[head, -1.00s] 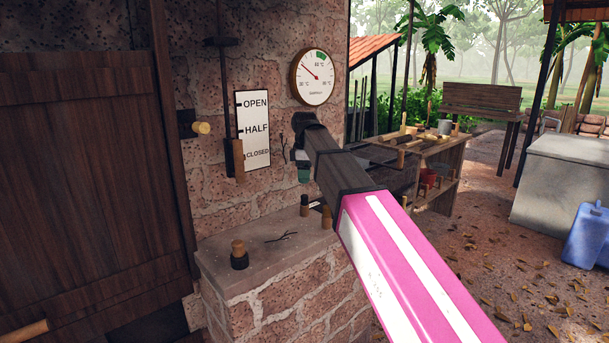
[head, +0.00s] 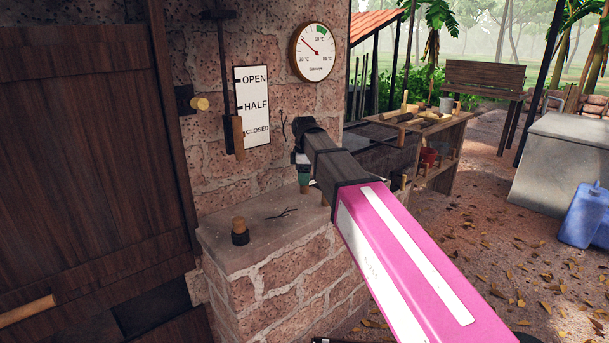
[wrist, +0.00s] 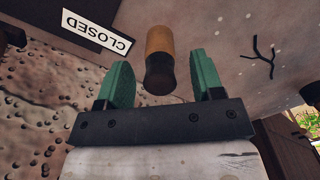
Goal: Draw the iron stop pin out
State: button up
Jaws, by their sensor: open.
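My gripper (head: 304,178) is low over the far end of the stone ledge. In the wrist view the open gripper (wrist: 159,66) has one green finger on each side of a wooden peg (wrist: 160,45) with a dark near end. Gaps show on both sides, so the fingers appear not to touch it. I cannot tell for sure whether this peg is the iron stop pin; in the head view my arm and gripper hide it. Another wooden knob with a dark collar (head: 239,231) stands upright on the ledge. A pale wooden knob (head: 200,104) sticks out of a dark plate on the wall.
The stone ledge (head: 215,244) carries a thin dark twig. A CLOSED label (wrist: 97,32) lies near the peg. A lever with a wooden grip (head: 237,134) hangs beside the OPEN/HALF/CLOSED sign (head: 252,105). A round gauge (head: 315,51) and a wooden door (head: 85,150) flank them.

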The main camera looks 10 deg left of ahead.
jog(key=c, duration=1.1)
jog(key=shift+r, duration=0.65)
jog(key=shift+r, duration=3.45)
